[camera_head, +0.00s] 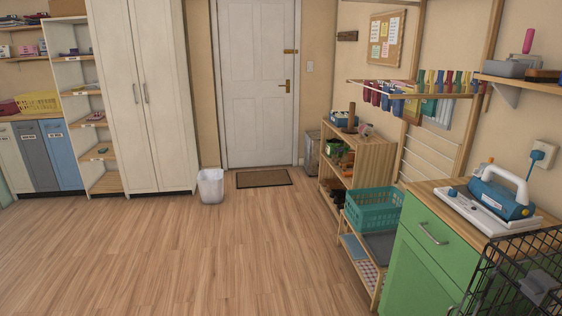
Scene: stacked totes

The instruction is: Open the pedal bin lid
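A small whitish bin (210,189) stands on the floor left of the door, beside the tall white cabinet. Its top looks open and pale inside; I see no clear lid or pedal on it. A greyish box-like thing (312,152) stands by the wall right of the door, partly hidden by the wooden shelf; I cannot tell whether it is a bin. Three tall bins in white, grey (32,154) and blue (63,153) stand in a row at the far left. Neither of my grippers is in view.
Wood floor is clear from the front to the door (255,90) and mat (264,178). Right side holds a wooden shelf (376,158), a bench with a teal basket (372,208), a green cabinet (425,255) with an iron (502,195), and black wire mesh (510,285).

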